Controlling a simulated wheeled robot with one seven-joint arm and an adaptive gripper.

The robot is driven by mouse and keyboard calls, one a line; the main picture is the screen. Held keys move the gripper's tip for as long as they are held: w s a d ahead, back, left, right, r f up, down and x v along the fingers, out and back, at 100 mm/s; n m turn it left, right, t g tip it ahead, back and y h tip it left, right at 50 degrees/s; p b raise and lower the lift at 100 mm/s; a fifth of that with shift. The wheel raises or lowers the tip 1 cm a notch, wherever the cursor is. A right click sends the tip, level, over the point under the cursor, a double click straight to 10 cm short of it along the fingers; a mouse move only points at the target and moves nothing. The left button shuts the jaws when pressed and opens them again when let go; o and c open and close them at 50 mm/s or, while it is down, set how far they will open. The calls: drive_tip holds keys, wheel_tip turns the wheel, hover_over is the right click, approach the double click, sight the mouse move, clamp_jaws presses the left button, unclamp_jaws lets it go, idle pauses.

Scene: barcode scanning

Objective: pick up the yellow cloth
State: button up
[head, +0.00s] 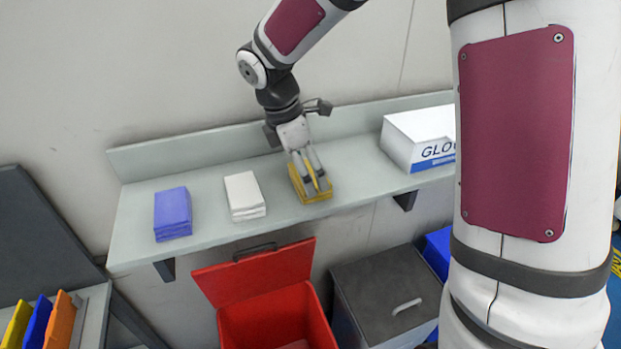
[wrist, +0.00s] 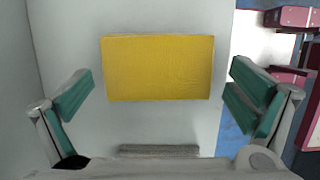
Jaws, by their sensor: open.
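The yellow cloth (head: 300,188) is a folded stack on the wall shelf, to the right of the white cloths in the head view. My gripper (head: 317,188) is over it, pointing down, and its fingers hide part of the cloth. In the wrist view the yellow cloth (wrist: 158,68) lies flat as a rectangle between the two spread green-padded fingers of my gripper (wrist: 160,97). There is a gap on each side between cloth and fingers. The gripper is open and empty. How high the fingertips are above the shelf is hard to tell.
The shelf (head: 285,213) also holds a blue cloth stack (head: 173,213), a white cloth stack (head: 244,195) and a white glove box (head: 418,137). A red bin (head: 275,315) with its lid up and a grey lidded bin (head: 385,290) stand below.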

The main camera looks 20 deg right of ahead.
drive_tip(key=shift+x, duration=0.8)
drive_tip(key=c, duration=0.8)
drive_tip(key=shift+o, duration=0.2)
drive_tip(key=shift+r, duration=0.15)
drive_tip(key=shift+r, duration=0.5)
wheel_tip(320, 180, up, 2)
drive_tip(key=shift+w+r+b, duration=0.1)
drive_tip(key=shift+b, duration=0.2)
drive_tip(key=s+r, duration=0.1)
drive_tip(key=s, duration=1.5)
drive_tip(key=shift+r+p, duration=0.3)
drive_tip(key=shift+p, duration=0.15)
drive_tip(key=shift+s, duration=0.1)
